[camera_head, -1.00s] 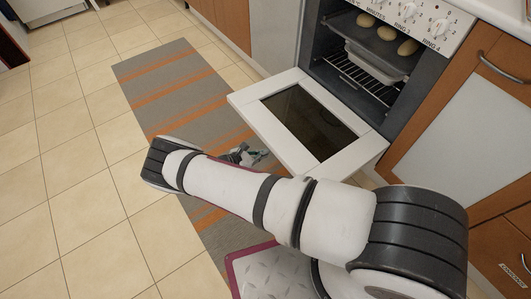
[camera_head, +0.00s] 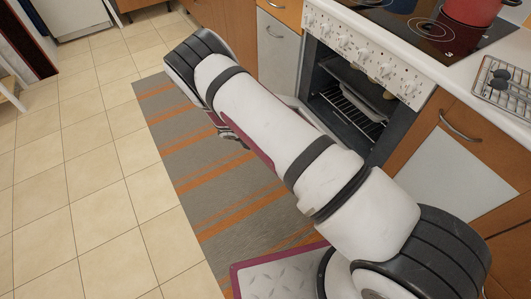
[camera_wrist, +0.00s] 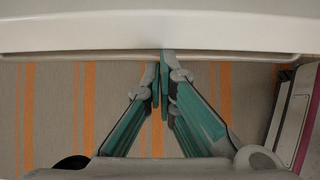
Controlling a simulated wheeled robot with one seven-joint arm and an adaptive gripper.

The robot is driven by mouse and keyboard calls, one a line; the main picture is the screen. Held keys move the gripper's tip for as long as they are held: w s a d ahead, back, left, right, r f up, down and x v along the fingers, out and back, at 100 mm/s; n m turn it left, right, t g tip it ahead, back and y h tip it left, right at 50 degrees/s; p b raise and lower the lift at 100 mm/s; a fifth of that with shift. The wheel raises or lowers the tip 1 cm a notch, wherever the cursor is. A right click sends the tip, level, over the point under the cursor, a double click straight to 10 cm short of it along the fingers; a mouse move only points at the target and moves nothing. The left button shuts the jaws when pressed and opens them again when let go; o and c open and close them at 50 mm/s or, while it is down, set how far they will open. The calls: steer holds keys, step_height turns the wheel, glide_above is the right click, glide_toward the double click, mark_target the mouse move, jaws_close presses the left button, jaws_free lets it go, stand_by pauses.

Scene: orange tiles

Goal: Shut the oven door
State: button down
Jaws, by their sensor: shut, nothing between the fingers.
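The oven (camera_head: 352,100) stands with its front opening uncovered, showing a rack and a tray inside. Its white door is mostly hidden behind my arm in the head view; only a pale sliver (camera_head: 299,106) shows beside the arm. In the wrist view a white panel, apparently the door (camera_wrist: 160,28), spans the top. My gripper (camera_wrist: 164,62) is shut and empty, its fingertips at the panel's lower edge. I cannot tell whether they touch it. In the head view only a small dark part of the gripper shows under the arm.
A grey and orange striped rug (camera_head: 205,180) lies on the tiled floor in front of the oven. Cabinets flank the oven. A red pot (camera_head: 468,12) stands on the hob (camera_head: 425,30) above. The tiled floor (camera_head: 85,160) at the left is clear.

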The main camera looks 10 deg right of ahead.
steer(key=w+d+r+y, duration=0.2)
steer(key=w+d+r, duration=0.1)
steer(key=d+r, duration=0.7)
steer(key=w+d+r+g+y, duration=0.1)
steer(key=w+d+r+y, duration=0.2)
steer(key=d+r, duration=0.8)
steer(key=shift+w+d+r+g+b, duration=0.2)
steer(key=shift+w+d+g+b, duration=0.15)
steer(key=shift+w+d, duration=0.5)
steer(key=shift+s, duration=0.1)
